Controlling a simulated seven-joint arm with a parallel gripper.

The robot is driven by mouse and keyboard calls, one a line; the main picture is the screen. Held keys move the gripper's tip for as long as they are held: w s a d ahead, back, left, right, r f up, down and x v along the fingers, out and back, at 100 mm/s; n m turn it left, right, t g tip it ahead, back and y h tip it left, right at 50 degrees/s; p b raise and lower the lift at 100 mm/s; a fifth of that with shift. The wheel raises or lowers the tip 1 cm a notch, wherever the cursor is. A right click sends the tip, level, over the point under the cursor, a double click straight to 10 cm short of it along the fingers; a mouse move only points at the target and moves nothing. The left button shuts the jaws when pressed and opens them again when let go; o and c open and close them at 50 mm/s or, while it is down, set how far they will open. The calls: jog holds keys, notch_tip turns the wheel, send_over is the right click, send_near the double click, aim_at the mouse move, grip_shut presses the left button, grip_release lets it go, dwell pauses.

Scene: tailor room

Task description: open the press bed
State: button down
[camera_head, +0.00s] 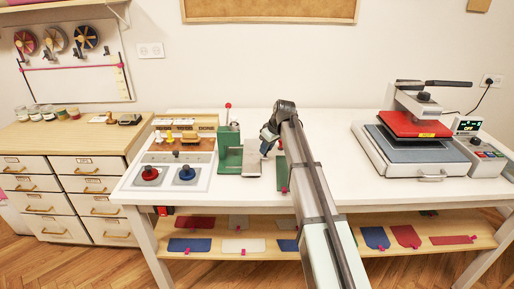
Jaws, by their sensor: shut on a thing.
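The heat press (415,130) stands at the right of the white table. Its red upper platen (413,124) is raised a little above the blue-grey press bed (400,154), which lies in a white base with a metal handle (430,178) at the front. My gripper (264,151) is well to the left of it, beside a grey metal plate (252,168) and a green stand (229,152). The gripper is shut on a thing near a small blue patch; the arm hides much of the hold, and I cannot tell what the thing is.
A control box (484,150) stands right of the heat press. A tray with red and blue knobs (186,173) lies left of the green stand. The table is clear between my arm and the heat press. A wooden shelf (290,238) below holds coloured pieces.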

jog(key=shift+d, duration=0.1)
jog(key=c, duration=0.9)
grip_release()
jog(key=shift+r, duration=0.1)
jog(key=v, duration=1.3)
jog(key=shift+s+d+r, duration=0.1)
jog(key=shift+r, duration=0.2)
